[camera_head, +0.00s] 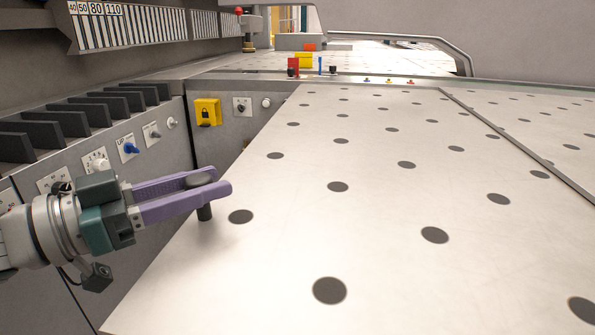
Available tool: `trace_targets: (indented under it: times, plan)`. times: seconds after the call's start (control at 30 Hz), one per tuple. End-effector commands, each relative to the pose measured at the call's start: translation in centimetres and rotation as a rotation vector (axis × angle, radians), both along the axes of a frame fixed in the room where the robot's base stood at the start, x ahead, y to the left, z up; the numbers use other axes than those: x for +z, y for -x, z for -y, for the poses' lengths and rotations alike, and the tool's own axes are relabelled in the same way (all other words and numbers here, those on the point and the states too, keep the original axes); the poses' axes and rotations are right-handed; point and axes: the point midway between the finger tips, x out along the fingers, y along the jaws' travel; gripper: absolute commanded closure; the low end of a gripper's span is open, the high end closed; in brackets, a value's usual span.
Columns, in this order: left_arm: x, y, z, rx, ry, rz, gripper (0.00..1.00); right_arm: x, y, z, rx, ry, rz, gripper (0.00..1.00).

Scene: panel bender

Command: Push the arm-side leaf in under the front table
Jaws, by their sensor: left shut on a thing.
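The pale leaf (370,240) with dark round spots fills the middle and front of the head view. A dark upright knob (204,213) stands by its left edge. My left gripper (208,182) comes in from the left, and its purple fingers are shut on this knob above the leaf's surface. The knob's top shows between the fingertips and its lower part shows below them. A second spotted panel (540,130) lies to the right beyond a dark seam. I cannot tell which surface is the front table. My right gripper is not in view.
A grey machine front with knobs (98,162) and a yellow lock plate (207,111) stands left. Black slotted blocks (70,120) and a numbered rack (125,25) are above it. Small coloured blocks (303,60) and a curved rail (440,45) are at the back. The leaf's top is clear.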

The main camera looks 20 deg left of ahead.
Motion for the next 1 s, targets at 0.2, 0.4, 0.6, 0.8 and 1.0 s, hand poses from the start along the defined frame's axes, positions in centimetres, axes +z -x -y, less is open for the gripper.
trace_targets:
  times: [0.2,0.4,0.6,0.8,1.0]
  plan:
    - [0.01,0.03,0.04,-0.002,0.001,0.001,1.0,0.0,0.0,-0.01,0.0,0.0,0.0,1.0]
    - [0.02,0.03,0.04,-0.002,0.001,0.001,1.0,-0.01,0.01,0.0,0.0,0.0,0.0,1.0]
    - [0.03,0.02,0.06,-0.002,0.001,0.001,1.0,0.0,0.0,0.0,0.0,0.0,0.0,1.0]
    - [0.04,0.03,0.06,-0.002,0.001,0.001,1.0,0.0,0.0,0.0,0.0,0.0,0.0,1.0]
    - [0.04,0.03,0.06,-0.002,0.001,0.002,1.0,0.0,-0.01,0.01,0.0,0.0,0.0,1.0]
